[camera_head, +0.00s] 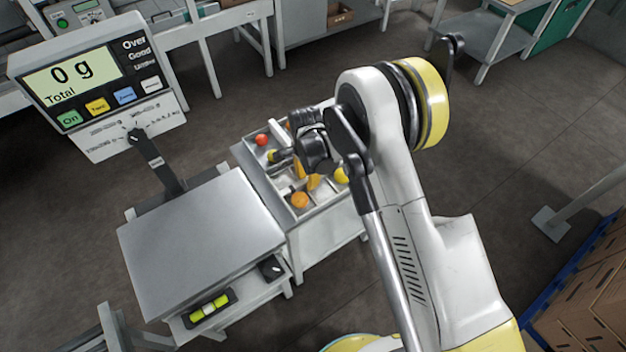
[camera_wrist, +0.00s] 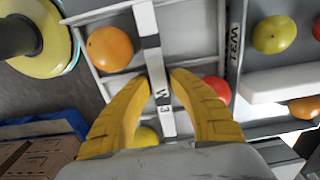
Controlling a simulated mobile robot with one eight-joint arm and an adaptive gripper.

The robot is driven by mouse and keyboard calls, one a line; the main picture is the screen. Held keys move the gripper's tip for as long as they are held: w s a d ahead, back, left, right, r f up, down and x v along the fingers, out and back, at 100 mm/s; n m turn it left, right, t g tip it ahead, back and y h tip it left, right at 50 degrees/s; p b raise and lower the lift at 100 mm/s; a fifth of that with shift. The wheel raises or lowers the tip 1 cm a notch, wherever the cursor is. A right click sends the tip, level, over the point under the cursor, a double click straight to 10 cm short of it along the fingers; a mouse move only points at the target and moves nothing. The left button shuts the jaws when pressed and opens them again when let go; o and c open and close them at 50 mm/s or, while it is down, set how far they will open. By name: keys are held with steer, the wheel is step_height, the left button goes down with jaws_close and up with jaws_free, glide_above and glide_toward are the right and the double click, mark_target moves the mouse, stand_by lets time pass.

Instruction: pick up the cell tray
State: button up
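The cell tray (camera_head: 262,161) is a pale, divided tray holding red, orange and yellow tomatoes in its compartments. It sits on a stand beyond the scale, and my arm hides part of it. In the wrist view, a white bar with a dark band and a "W3" label (camera_wrist: 153,57) crosses the tray. My gripper (camera_wrist: 161,77) has its two yellow fingers on either side of this bar, tips very close to it. I cannot tell whether both tips touch it. In the head view my gripper (camera_head: 306,174) is low over the tray's middle.
A scale with a bare metal plate (camera_head: 200,240) stands left of the tray, its display (camera_head: 75,78) reading 0 g. An orange tomato (camera_wrist: 110,48) lies left of the bar. Cardboard boxes (camera_head: 590,290) stand at the lower right. Floor between is clear.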

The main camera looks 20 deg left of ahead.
steer(key=shift+f, duration=0.1)
jaws_close()
stand_by(0.4)
